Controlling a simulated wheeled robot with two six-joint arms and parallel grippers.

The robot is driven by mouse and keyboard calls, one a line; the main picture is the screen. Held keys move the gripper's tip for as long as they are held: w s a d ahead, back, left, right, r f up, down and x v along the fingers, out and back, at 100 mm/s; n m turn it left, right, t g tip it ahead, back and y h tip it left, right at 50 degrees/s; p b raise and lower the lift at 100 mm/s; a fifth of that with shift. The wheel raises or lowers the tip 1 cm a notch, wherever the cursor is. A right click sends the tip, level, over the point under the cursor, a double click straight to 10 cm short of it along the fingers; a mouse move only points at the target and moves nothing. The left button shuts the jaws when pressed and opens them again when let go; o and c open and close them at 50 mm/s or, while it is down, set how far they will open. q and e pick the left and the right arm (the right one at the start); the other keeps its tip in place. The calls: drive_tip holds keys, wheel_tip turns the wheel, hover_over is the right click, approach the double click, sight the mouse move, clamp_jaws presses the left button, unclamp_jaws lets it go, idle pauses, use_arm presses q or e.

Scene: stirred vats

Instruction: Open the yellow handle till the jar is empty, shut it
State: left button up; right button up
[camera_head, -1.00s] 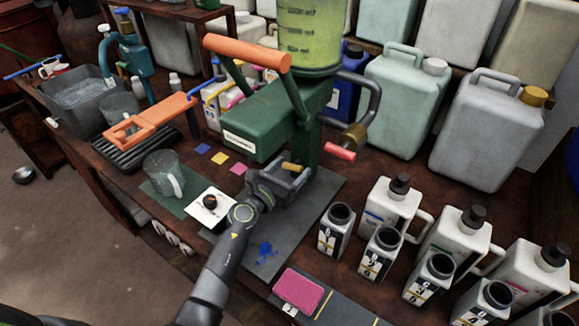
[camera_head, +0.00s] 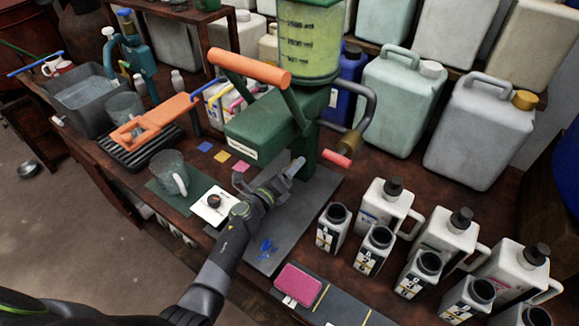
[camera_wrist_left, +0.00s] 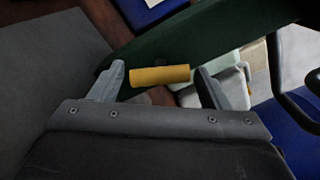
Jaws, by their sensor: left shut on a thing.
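The jar (camera_head: 309,40) is a clear cylinder with dark scale marks and yellow-green liquid, on top of the green machine (camera_head: 262,128); its top is cut off by the picture edge. My left gripper (camera_head: 291,170) is at the machine's lower front, above the dark grey base plate. In the left wrist view, the short yellow handle (camera_wrist_left: 160,75) lies between the two fingertips, against the green column; the gripper is shut on it. In the head view the gripper hides the handle. My right gripper is out of view.
An orange lever (camera_head: 250,68) and a crank with a red grip (camera_head: 336,158) stick out from the machine. A glass mug (camera_head: 168,170) stands to the left, white bottles (camera_head: 384,205) to the right. Blue bits (camera_head: 266,249) lie on the plate, a pink sponge (camera_head: 299,284) in front.

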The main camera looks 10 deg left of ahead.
use_arm(q)
drive_tip(key=shift+n, duration=0.9)
drive_tip(key=shift+p, duration=0.3)
drive_tip(key=o, duration=0.9)
drive_tip(key=shift+o, duration=0.2)
drive_tip(key=p+v, duration=0.1)
drive_tip(key=v, duration=1.5)
drive_tip(key=shift+f, duration=0.15)
drive_tip(key=shift+v, duration=0.75)
